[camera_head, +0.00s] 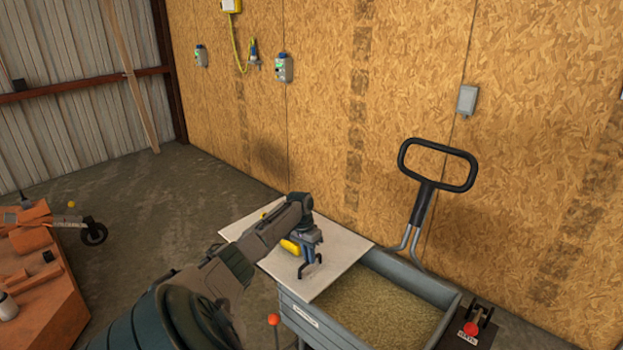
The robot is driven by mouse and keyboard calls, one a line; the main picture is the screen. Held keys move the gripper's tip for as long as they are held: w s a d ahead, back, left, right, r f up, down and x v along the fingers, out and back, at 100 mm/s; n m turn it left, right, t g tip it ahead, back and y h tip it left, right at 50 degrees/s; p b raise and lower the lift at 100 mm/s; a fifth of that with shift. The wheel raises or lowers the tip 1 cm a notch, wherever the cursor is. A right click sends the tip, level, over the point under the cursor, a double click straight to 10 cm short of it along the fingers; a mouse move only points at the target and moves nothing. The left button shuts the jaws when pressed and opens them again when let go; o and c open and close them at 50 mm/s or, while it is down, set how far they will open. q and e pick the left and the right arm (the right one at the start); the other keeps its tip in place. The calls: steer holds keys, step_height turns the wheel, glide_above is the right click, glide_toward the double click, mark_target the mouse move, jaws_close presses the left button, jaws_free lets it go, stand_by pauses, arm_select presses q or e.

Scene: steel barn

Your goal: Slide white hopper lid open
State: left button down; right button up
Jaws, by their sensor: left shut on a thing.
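The white lid (338,261) lies flat across the left part of the grey hopper (448,291) and sticks out past its left end. The right part of the hopper is uncovered and shows tan grain (378,310) inside. A yellow handle (290,246) on the lid is partly hidden by my arm. My left gripper (309,268) is over the lid, pointing down, shut on the yellow handle; the contact itself is mostly hidden. My right gripper is not in view.
A black loop push handle (438,167) rises behind the hopper. A red knob (470,328) is at its right end and an orange-red knob (273,320) at its front. An orange machine (40,275) stands at left. Concrete floor (160,195) between is clear.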

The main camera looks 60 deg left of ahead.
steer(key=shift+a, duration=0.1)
arm_select(q)
steer(key=c, duration=1.5)
jaws_free()
steer(key=shift+o, duration=0.2)
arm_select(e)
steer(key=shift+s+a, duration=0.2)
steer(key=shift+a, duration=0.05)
arm_select(q)
step_height(320, 180, up, 11)
steer(key=a+b, duration=0.1)
steer(key=a, duration=0.1)
steer(key=shift+s+f, duration=0.15)
steer(key=shift+s, duration=0.05)
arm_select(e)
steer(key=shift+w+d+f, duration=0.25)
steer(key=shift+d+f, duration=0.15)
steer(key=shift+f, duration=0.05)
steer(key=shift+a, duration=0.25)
